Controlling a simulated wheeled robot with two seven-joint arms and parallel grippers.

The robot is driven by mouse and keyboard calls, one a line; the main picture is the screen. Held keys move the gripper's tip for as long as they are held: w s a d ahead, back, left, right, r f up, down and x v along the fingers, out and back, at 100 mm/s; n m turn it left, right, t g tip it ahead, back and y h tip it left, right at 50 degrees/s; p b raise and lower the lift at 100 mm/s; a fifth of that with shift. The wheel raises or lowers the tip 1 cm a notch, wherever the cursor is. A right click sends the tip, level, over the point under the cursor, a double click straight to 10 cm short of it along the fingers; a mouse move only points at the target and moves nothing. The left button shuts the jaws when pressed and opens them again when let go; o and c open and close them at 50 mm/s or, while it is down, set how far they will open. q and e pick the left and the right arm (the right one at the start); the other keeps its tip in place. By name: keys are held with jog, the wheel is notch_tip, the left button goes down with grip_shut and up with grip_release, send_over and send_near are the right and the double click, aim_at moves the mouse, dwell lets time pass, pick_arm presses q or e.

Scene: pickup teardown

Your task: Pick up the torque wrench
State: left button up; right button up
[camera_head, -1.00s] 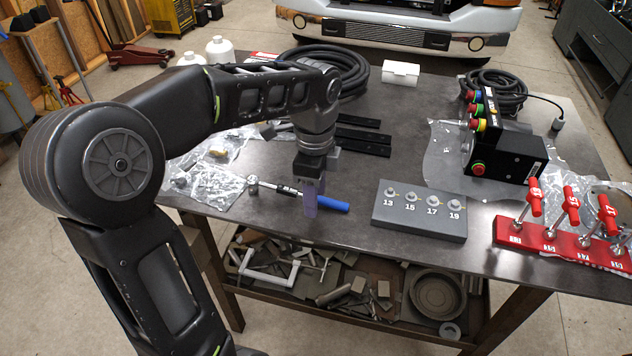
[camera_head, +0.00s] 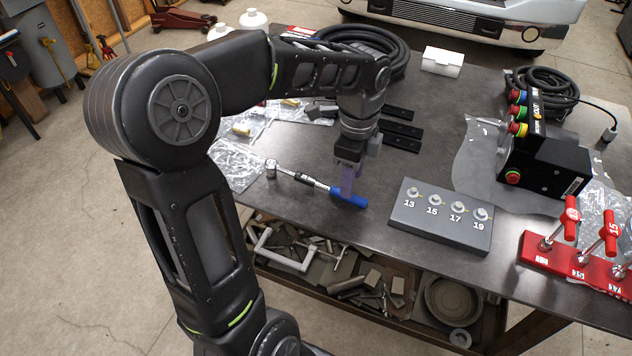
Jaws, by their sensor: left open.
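The torque wrench (camera_head: 318,184) lies on the dark metal table near its front edge. It has a silver ratchet head (camera_head: 271,168) at the left, a thin shaft and a blue handle (camera_head: 358,201) at the right. My left gripper (camera_head: 347,190) points down at the blue handle, its pale purple fingers open. The fingers hide part of the handle, and blue shows on both sides of them. I cannot tell whether they touch it. My right gripper is not in view.
A grey socket block (camera_head: 440,235) marked 13 to 19 stands right of the handle. A red rack (camera_head: 565,262) with red-handled tools is at the right. A black box (camera_head: 545,165) with coloured buttons stands behind. Black flat bars (camera_head: 400,128) lie behind the gripper.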

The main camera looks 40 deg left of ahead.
pick_arm(q)
jog(key=shift+a+f+p, duration=0.2)
jog(key=shift+f+p, duration=0.45)
jog(key=shift+f, duration=2)
grip_shut()
